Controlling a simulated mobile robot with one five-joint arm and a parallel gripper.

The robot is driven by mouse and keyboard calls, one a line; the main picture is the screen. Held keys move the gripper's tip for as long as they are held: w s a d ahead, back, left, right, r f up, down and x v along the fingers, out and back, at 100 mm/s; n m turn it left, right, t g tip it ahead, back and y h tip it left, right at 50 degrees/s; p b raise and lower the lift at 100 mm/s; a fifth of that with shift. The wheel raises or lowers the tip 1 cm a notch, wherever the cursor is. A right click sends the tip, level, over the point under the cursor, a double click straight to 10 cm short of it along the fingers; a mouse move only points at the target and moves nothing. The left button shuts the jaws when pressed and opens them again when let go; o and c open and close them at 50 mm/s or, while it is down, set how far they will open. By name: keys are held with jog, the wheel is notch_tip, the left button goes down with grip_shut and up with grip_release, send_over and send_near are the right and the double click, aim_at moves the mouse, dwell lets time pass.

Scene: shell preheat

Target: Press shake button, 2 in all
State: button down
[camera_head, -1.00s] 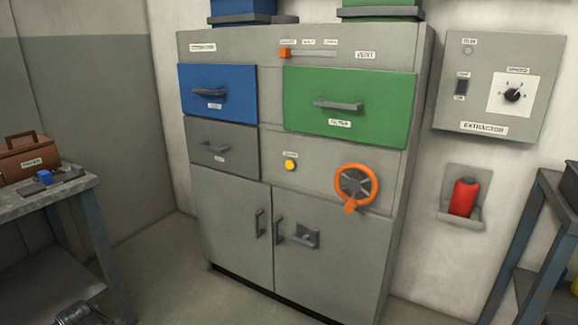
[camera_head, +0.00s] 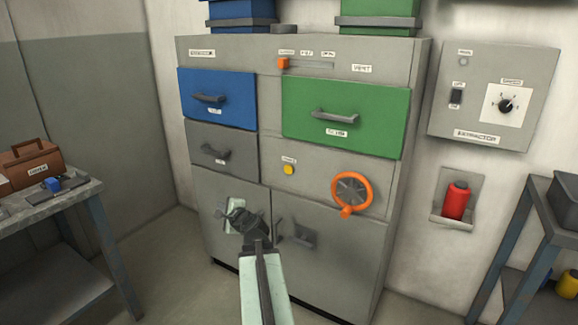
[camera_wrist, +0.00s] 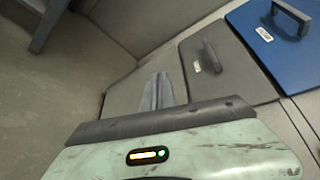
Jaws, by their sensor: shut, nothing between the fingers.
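The yellow round button (camera_head: 288,170) sits on the grey cabinet (camera_head: 320,185) front, under a small label too blurred to read, left of the orange wheel. My gripper (camera_head: 233,208) is in front of the cabinet's lower left door, below and left of the button and apart from it. In the wrist view its fingers (camera_wrist: 158,90) are together with nothing between them. The button is not visible in the wrist view.
The orange handwheel (camera_head: 352,193) stands out right of the button. The grey drawer (camera_head: 222,150), blue drawer (camera_head: 235,88) and green drawer (camera_head: 378,128) have protruding handles. A workbench (camera_head: 75,195) stands left, and a shelf (camera_head: 520,230) right.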

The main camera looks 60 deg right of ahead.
aim_at(289, 169)
jog(key=s+d+r+m+g+h, duration=0.1)
jog(key=s+d+r+m+h, duration=0.1)
jog(key=s+d, duration=0.4)
jog(key=s+d+r+m+h+p, duration=0.1)
jog(key=s+d+r+m+h, duration=0.2)
jog(key=s+d+m, duration=0.3)
jog(key=shift+d+r+g+h, duration=0.3)
jog(key=shift+d+g+h, duration=0.15)
jog(key=shift+d, duration=0.2)
jog(key=d, duration=0.8)
jog(key=shift+d, duration=0.35)
jog(key=shift+s+d, duration=0.1)
dwell(0.6)
jog(key=shift+d, duration=0.35)
